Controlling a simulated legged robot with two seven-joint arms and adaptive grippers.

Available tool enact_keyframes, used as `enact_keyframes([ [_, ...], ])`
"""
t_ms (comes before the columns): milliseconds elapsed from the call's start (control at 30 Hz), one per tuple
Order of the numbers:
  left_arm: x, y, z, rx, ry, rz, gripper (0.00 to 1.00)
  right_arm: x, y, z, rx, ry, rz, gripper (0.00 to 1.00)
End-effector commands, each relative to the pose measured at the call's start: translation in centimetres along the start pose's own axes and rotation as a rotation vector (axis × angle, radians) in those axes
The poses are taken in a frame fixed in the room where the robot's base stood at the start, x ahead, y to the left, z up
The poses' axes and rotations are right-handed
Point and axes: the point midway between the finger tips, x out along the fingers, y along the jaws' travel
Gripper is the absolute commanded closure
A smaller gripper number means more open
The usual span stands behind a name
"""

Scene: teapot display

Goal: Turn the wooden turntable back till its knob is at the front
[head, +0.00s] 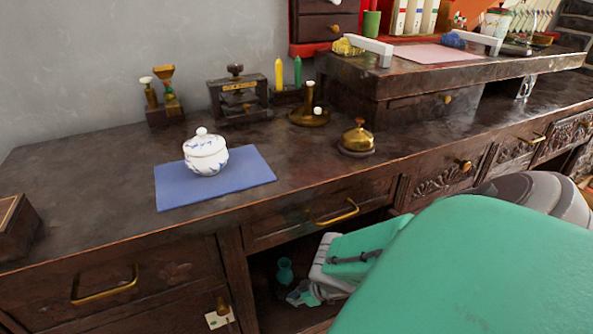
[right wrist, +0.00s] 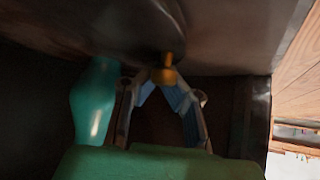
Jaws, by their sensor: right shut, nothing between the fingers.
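In the right wrist view, a dark round-edged piece (right wrist: 125,30), which looks like the turntable, fills the upper left. A small brass-yellow knob (right wrist: 168,74) shows at its lower right edge. My right gripper (right wrist: 158,86) is shut and empty, its fingertips close to the knob; I cannot tell whether they touch it. In the head view, my right gripper (head: 303,294) is inside the open space under the desk, partly hidden by my arm. I cannot make out the turntable or its knob there. My left gripper is not in view.
A teal vase (head: 285,270) stands in the open space, left of my gripper; it also shows in the right wrist view (right wrist: 95,105). The desk top (head: 90,170) above holds a lidded white bowl (head: 206,155) on a blue mat (head: 255,172) and a brass bell (head: 357,139).

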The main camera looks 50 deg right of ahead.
Motion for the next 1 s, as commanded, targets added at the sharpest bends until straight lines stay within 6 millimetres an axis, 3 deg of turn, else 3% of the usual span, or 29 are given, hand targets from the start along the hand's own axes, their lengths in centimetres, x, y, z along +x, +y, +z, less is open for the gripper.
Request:
enact_keyframes([
  [333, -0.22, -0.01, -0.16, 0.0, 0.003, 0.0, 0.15, -0.43, -0.43, 0.46, -0.12, 0.006, -0.13, 1.0],
  [367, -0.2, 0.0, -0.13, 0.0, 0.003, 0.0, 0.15, -0.34, -0.54, 0.38, -0.12, 0.007, -0.132, 0.95],
  [433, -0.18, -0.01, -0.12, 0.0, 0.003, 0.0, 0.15, -0.34, -0.47, 0.42, -0.117, 0.006, -0.129, 0.7],
  [467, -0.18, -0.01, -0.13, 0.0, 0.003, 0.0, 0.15, -0.34, -0.43, 0.42, -0.117, 0.005, -0.127, 0.65],
  [1000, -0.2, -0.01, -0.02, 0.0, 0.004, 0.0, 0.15, -0.55, -0.13, 0.47, -0.115, 0.003, -0.122, 0.65],
])
